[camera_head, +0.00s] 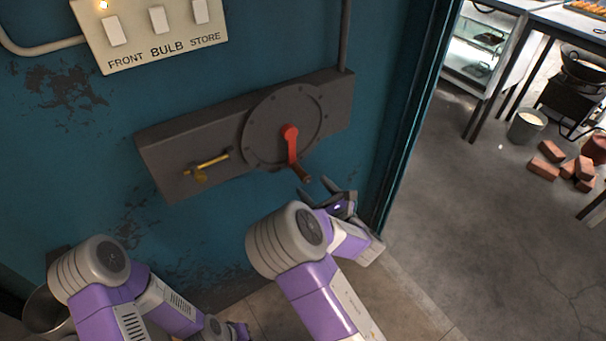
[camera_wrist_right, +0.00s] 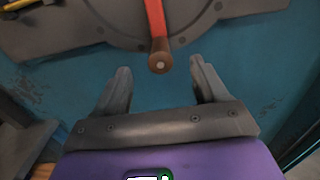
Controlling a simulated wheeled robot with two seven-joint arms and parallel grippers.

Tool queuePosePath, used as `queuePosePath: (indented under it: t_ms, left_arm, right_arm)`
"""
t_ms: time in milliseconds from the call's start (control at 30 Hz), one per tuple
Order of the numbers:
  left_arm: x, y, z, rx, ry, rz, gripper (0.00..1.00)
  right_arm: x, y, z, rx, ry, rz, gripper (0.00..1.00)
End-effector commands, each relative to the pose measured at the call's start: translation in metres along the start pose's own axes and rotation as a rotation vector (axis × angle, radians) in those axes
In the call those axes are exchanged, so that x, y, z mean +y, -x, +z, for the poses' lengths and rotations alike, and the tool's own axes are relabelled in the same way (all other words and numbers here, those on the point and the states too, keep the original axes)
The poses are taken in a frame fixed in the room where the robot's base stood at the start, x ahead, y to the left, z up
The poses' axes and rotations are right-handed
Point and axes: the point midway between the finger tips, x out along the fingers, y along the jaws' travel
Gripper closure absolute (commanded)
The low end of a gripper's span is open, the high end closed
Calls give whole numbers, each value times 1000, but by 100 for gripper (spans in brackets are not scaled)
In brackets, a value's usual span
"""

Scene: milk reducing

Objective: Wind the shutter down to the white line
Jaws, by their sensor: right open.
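A red crank (camera_head: 291,143) is mounted on a round grey plate (camera_head: 262,112) on a grey box on the teal wall. It points down, and its brown handle (camera_head: 301,174) is at the lower end. In the right wrist view the handle (camera_wrist_right: 160,62) shows end-on, just beyond and between my fingertips. My right gripper (camera_head: 318,188) is open and empty just below the handle; its two fingers also show in the right wrist view (camera_wrist_right: 161,75). My left arm is low at the left; its gripper (camera_head: 238,330) is partly cut off by the bottom edge. The shutter and white line are not identifiable.
A brass latch (camera_head: 208,165) sits on the box, left of the crank. A switch panel (camera_head: 150,30) is above. At right, past the door frame (camera_head: 405,130), are loose bricks (camera_head: 545,168), a bucket (camera_head: 526,126) and tables. The floor between is clear.

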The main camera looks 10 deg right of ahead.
Motion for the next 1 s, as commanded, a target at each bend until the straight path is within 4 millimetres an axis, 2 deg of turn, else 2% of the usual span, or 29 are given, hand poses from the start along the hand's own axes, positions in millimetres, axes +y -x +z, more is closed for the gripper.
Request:
queuePosePath:
  t_ms: [300, 500, 700, 1000]
  left_arm:
    - [-1, -2, 0, 0, 0, 0, 100]
    - [-2, -5, 0, 0, 0, 0, 100]
    - [-2, -6, 0, 0, 0, 0, 100]
    - [-2, -6, 0, 0, 0, 0, 100]
  right_arm:
    - [0, -39, -1, -1, 0, 1, 28]
    - [0, -57, -1, 0, 0, 0, 28]
    - [0, -66, -1, 0, -1, -1, 28]
    - [0, -67, -1, 1, -2, -2, 28]
